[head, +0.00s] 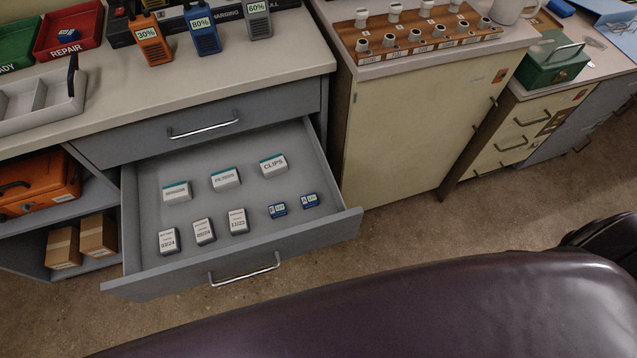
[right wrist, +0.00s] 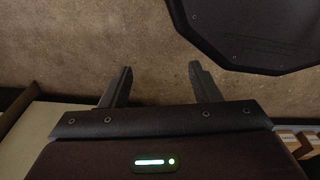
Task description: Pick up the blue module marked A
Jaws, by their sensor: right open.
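Two small blue modules lie side by side in the open grey drawer in the head view, at its right front: a left one (head: 277,210) and a right one (head: 309,200). Their letters are too small for me to read surely. Another small blue item (head: 69,34) lies in the red REPAIR tray (head: 88,14). My right gripper (right wrist: 160,77) shows in the right wrist view, open and empty, with bare floor behind its fingers. Neither gripper shows in the head view.
The drawer (head: 340,222) also holds three white boxes with teal tops, one marked CLIPS (head: 273,163), and three grey labelled packs (head: 204,231). The counter (head: 250,55) overhangs behind it. A cream cabinet (head: 420,120) stands right.

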